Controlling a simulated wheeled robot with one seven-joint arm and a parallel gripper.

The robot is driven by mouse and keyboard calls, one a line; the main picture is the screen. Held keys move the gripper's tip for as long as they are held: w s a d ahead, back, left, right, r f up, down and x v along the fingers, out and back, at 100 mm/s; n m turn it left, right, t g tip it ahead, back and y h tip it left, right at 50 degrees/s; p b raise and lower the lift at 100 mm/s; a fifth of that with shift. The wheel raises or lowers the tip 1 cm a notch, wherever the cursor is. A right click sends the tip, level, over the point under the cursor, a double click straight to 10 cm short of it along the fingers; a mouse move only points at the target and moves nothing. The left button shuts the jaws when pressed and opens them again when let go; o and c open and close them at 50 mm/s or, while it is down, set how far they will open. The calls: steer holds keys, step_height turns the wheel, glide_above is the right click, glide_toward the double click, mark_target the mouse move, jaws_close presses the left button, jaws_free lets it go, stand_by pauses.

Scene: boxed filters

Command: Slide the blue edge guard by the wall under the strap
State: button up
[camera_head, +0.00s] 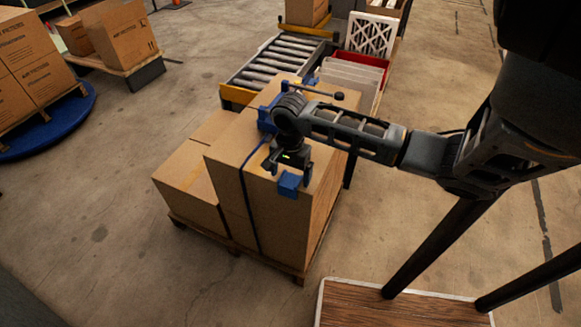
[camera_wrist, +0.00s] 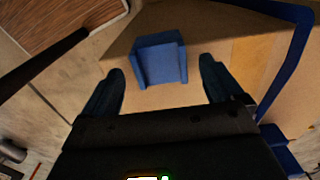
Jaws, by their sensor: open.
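A blue edge guard (camera_head: 289,184) sits on the top front edge of the tall carton (camera_head: 285,222), right of the strap. In the wrist view the guard (camera_wrist: 160,58) lies between the two fingers of my gripper (camera_wrist: 162,72), with gaps on both sides. My gripper (camera_head: 288,170) is open, just above and behind the guard. The dark blue strap (camera_head: 246,205) runs down the carton's front and over its top; it shows at right in the wrist view (camera_wrist: 296,60). A second blue piece (camera_head: 265,120) is near the strap, partly hidden by my arm.
The cartons stand on a wooden pallet (camera_head: 298,277). A roller conveyor (camera_head: 280,62) and a red bin (camera_head: 362,60) with white panels are behind. More cartons (camera_head: 40,80) stand on a blue turntable (camera_head: 80,112) at left. Floor is open at front left.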

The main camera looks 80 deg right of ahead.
mark_target(248, 166)
steer(key=c, duration=1.1)
steer(key=shift+w+d+p, duration=0.25)
steer(key=shift+w, duration=0.75)
steer(key=shift+w+d+p, duration=0.2)
steer(key=shift+w, duration=0.75)
steer(key=shift+w+d+p, duration=0.25)
steer(key=shift+w, duration=0.75)
steer(key=shift+c, duration=0.3)
steer(key=shift+w, duration=0.1)
steer(key=shift+w+d, duration=0.2)
steer(key=shift+w, duration=0.55)
steer(key=shift+w+d, duration=0.25)
steer(key=shift+w, duration=0.8)
steer(key=shift+w+d, duration=0.25)
steer(key=shift+w, duration=0.75)
steer(key=shift+w, duration=0.1)
steer(key=shift+w+d, duration=0.25)
steer(key=shift+w, duration=0.6)
